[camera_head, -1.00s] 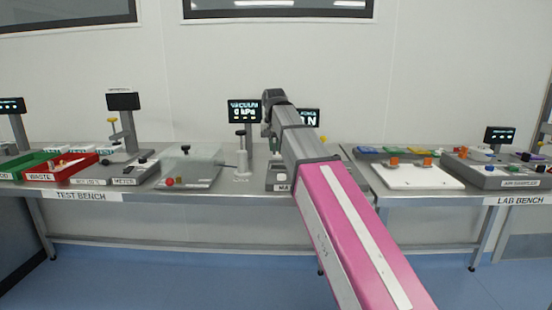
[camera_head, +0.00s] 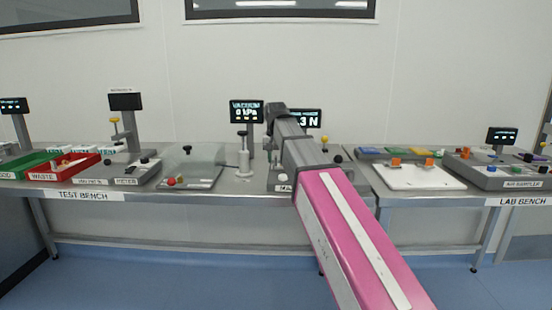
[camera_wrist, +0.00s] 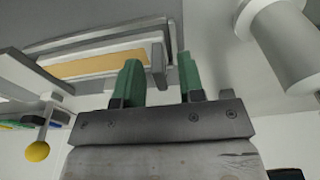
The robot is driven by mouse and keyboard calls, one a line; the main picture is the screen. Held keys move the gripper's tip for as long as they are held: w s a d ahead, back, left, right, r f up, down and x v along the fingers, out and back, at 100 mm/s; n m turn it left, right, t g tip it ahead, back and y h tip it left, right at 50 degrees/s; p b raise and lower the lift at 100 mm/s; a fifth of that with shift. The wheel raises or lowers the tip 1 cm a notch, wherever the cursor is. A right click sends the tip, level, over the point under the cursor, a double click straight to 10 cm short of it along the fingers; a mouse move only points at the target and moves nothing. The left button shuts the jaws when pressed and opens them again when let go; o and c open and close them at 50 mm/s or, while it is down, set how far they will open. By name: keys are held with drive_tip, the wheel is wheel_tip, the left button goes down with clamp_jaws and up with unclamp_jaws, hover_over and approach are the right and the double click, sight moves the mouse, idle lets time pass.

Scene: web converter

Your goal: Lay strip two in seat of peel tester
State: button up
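My gripper (camera_wrist: 158,60) shows in the wrist view with its two green fingers apart. I see no strip held between them; a grey upright part stands just beyond the gap. A long tan strip-like piece (camera_wrist: 95,62) lies in a grey-framed recess (camera_wrist: 60,45), up and left of the fingers. I cannot tell whether it is strip two or part of the seat. In the head view my arm covers much of a grey unit (camera_head: 284,178), perhaps the peel tester, below a display (camera_head: 306,119) ending in "3 N". My fingers are hidden there.
On the test bench are a vacuum display (camera_head: 247,111), a clear-lidded box (camera_head: 192,163) and a red waste tray (camera_head: 62,167). A white board (camera_head: 418,177) lies right.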

wheel_tip(320, 180, up, 12)
drive_tip(key=s, duration=0.1)
drive_tip(key=shift+s, duration=0.2)
idle(0.4)
idle(1.5)
